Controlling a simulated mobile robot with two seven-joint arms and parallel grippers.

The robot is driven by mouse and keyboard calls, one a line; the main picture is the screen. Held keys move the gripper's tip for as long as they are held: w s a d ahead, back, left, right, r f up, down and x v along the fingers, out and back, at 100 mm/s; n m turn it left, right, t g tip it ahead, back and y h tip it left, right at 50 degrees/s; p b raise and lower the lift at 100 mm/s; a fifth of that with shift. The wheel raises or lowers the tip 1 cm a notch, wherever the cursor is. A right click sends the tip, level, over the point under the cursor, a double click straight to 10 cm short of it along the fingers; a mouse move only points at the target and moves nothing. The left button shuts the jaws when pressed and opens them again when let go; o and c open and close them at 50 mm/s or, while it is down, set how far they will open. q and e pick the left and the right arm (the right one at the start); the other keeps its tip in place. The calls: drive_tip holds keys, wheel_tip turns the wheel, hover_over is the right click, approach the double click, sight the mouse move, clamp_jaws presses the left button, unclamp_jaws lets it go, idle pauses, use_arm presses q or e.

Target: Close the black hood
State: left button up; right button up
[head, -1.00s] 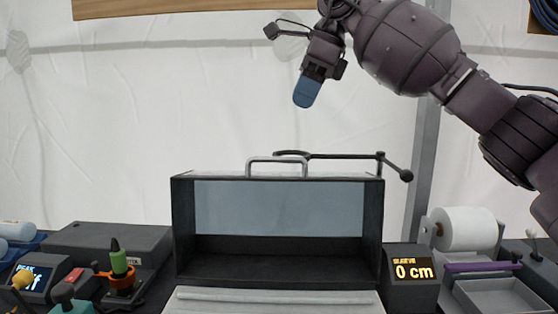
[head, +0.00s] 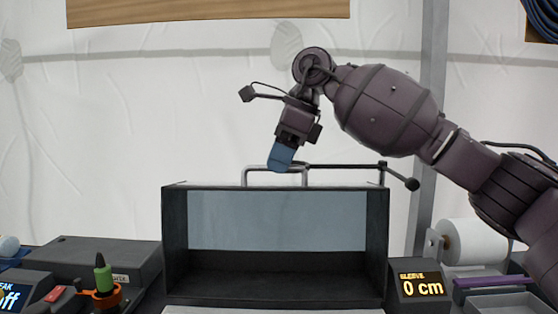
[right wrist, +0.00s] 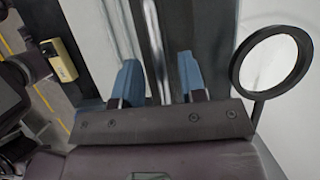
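The black hood (head: 175,240) is a box that faces me in the head view, with its front open and a pale blue-grey panel at its back. A metal bar handle (head: 246,176) stands on its top edge. My right gripper (head: 282,160) points down at the handle, and its blue fingertips overlap it in the head view. In the right wrist view the two blue fingers (right wrist: 158,80) are apart, with a shiny metal bar (right wrist: 153,35) running between them. Contact with the bar cannot be told. My left gripper is not in view.
A dark jointed rod (head: 345,166) with a knob lies behind the handle. A black ring (right wrist: 272,62) shows in the right wrist view.

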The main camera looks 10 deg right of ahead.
clamp_jaws()
drive_tip(key=shift+s, duration=0.1)
idle(0.3)
